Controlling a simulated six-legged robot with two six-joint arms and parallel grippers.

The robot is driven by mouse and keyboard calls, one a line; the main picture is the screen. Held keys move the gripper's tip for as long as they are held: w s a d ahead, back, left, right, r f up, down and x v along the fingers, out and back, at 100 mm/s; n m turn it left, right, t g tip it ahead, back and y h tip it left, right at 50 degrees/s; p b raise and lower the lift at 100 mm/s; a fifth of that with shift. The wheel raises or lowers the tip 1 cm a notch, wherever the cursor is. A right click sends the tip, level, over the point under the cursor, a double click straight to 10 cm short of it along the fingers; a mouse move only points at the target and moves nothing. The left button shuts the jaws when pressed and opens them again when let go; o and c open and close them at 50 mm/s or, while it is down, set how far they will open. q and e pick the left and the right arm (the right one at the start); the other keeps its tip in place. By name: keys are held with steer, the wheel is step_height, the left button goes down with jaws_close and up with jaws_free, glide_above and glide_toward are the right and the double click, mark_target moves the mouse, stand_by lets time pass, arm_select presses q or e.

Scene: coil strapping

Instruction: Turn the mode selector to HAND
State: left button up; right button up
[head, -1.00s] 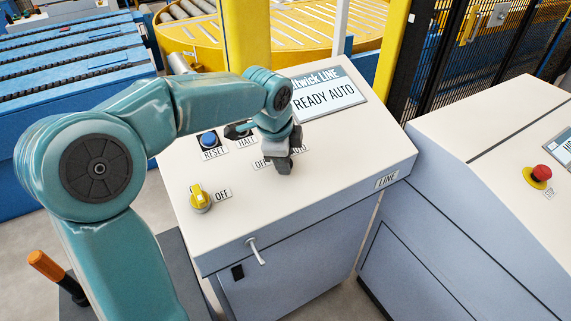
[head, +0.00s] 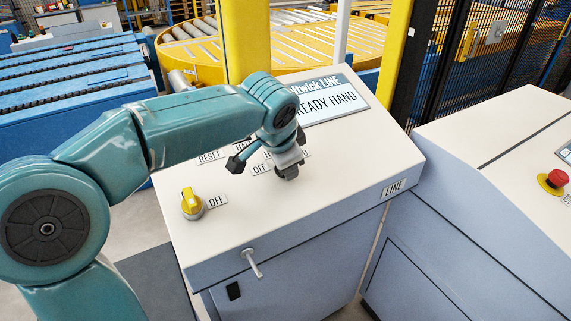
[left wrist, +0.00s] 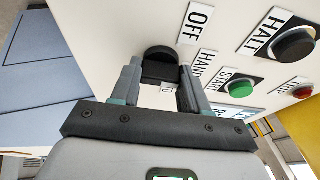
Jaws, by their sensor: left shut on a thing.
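My left gripper (head: 287,171) is down at the sloped panel of the LINE console (head: 225,240). In the left wrist view its two fingers (left wrist: 160,70) are shut on the black mode selector knob (left wrist: 160,54), one on each side. Labels OFF (left wrist: 196,22) and HAND (left wrist: 204,64) lie beside the knob. The knob's pointer cannot be made out, and the gripper hides the knob in the head view. The console display (head: 328,103) reads READY HAND. My right gripper is not in view.
A black HALT button (left wrist: 293,45), a green START button (left wrist: 240,88) and a red button (left wrist: 302,92) are near the knob. A yellow switch (head: 190,204) marked OFF is at the panel's left. A second console with a red mushroom button (head: 557,178) stands at right.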

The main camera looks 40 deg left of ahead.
arm_select(q)
steer(key=shift+a+r, duration=0.1)
stand_by(0.3)
steer(key=o, duration=1.1)
steer(key=shift+s, duration=0.15)
steer(key=shift+c, duration=0.2)
steer(key=shift+r, duration=0.25)
steer(key=p+v, duration=0.1)
steer(key=v, duration=1.5)
steer(key=shift+f+p, duration=0.2)
steer(key=shift+p, duration=0.15)
steer(key=shift+s, duration=0.2)
